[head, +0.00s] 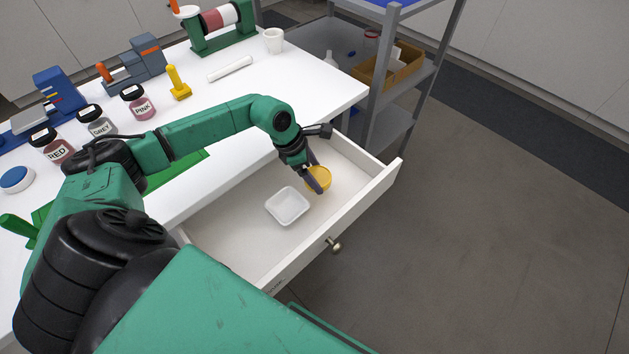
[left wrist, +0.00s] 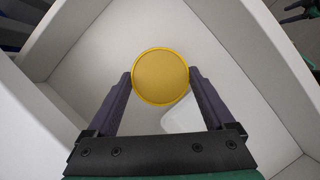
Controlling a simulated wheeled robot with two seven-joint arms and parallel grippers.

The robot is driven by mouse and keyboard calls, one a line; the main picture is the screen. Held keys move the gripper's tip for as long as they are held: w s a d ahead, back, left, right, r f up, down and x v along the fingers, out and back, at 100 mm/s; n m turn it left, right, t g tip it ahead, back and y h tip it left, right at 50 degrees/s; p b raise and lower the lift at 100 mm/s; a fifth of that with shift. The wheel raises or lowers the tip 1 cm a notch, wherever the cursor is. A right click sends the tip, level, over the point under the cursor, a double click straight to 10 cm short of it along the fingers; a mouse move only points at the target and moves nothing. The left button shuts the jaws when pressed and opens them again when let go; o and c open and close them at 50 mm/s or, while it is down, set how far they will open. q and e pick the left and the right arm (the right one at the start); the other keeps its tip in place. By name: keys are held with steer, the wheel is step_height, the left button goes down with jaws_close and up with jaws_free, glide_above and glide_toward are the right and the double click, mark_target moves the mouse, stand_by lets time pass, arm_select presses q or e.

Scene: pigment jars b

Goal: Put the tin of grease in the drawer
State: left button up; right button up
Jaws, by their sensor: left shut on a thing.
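The tin of grease (left wrist: 160,77) is round and yellow, and in the left wrist view it sits between the two fingers. My left gripper (left wrist: 160,84) is shut on it. In the head view the tin (head: 321,178) and the left gripper (head: 318,178) are inside the open drawer's outline, toward its far end. The drawer (head: 385,178) is white, pulled out from the table, with a round knob on its front. I cannot tell whether the tin touches the drawer floor. My right gripper is not in view.
A small white tray (head: 288,206) lies in the drawer, beside the tin. Pigment jars (head: 138,104), a yellow stamp-like object (head: 178,84) and a white cup (head: 273,40) stand on the white table (head: 318,88). A grey shelf (head: 384,100) stands behind the drawer.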

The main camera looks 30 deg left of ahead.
arm_select(q)
steer(key=shift+f, duration=2.2)
steer(key=o, duration=1.4)
steer(key=shift+r, duration=0.25)
steer(key=v, duration=1.1)
steer(key=shift+s+a+r+b, duration=0.15)
steer(key=shift+r+b, duration=0.2)
steer(key=shift+r, duration=0.1)
